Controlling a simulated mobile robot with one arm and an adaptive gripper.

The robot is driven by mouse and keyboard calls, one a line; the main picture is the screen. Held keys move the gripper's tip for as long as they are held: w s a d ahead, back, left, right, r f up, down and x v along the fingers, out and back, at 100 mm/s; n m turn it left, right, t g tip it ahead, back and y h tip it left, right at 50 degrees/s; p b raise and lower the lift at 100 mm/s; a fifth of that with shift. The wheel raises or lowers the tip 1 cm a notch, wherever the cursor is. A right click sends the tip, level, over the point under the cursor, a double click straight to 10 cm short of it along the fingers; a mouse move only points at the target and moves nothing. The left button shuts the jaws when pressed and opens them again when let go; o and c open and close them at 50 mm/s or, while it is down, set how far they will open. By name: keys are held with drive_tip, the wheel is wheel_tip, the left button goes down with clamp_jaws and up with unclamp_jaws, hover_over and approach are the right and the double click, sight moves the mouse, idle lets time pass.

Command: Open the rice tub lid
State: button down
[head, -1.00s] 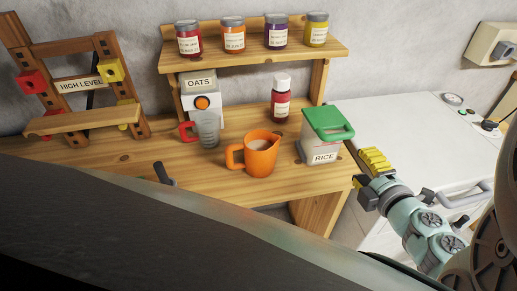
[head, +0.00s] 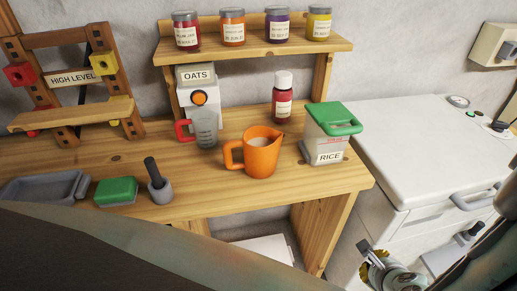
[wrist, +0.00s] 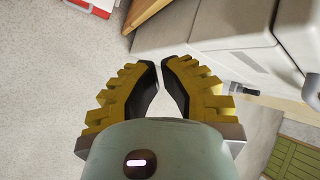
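The rice tub (head: 326,150) is a clear and white box labelled RICE, standing at the right end of the wooden bench. Its green lid (head: 334,114) lies on top, with a thick rounded green front edge or handle; I see no clear gap under it. My gripper (head: 374,262) is low at the right in the head view, below the bench top and in front of the white appliance, well away from the tub. In the wrist view its yellow ribbed fingers (wrist: 159,68) stand slightly apart with nothing between them. The tub is not in the wrist view.
An orange jug (head: 262,155) stands just left of the tub, and a red bottle (head: 283,100) behind. The bench (head: 215,202) ends just right of the tub. A white appliance (head: 425,140) with a handle stands beside it. A jar shelf (head: 255,55) is above.

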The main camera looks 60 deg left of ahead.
sight(335, 118)
drive_tip(key=w+a+r+m+t+y+b, duration=0.1)
drive_tip(key=a+r+m+y, duration=0.35)
drive_tip(key=r, duration=0.35)
drive_tip(key=a+r+m+y+b, duration=0.1)
drive_tip(key=a+r+m+y, duration=0.2)
drive_tip(key=a+r+y, duration=0.4)
drive_tip(key=shift+n+h, duration=0.25)
drive_tip(key=shift+h, duration=0.3)
drive_tip(key=x, duration=0.3)
drive_tip(key=p+x, duration=0.1)
drive_tip(key=x, duration=0.2)
drive_tip(key=p+x, duration=0.1)
drive_tip(key=x, duration=0.1)
drive_tip(key=shift+w+a+r, duration=0.2)
drive_tip(key=shift+w+a, duration=0.05)
drive_tip(key=shift+w, duration=0.2)
drive_tip(key=shift+w+a+r+p, duration=0.1)
drive_tip(key=shift+a+r+p, duration=0.1)
drive_tip(key=shift+r+p, duration=0.3)
drive_tip(key=shift+w+a+r+p, duration=0.1)
drive_tip(key=shift+a+r+p, duration=0.2)
drive_tip(key=shift+r, duration=0.45)
drive_tip(key=shift+w+a+r+p, duration=0.15)
drive_tip(key=shift+r+p, duration=0.25)
drive_tip(key=shift+r, duration=0.2)
drive_tip(key=shift+r+p, duration=0.1)
drive_tip(key=shift+p, duration=0.2)
drive_tip(key=shift+d+r+h+p, duration=0.1)
drive_tip(key=shift+r+h+p, duration=0.3)
drive_tip(key=shift+p, duration=0.75)
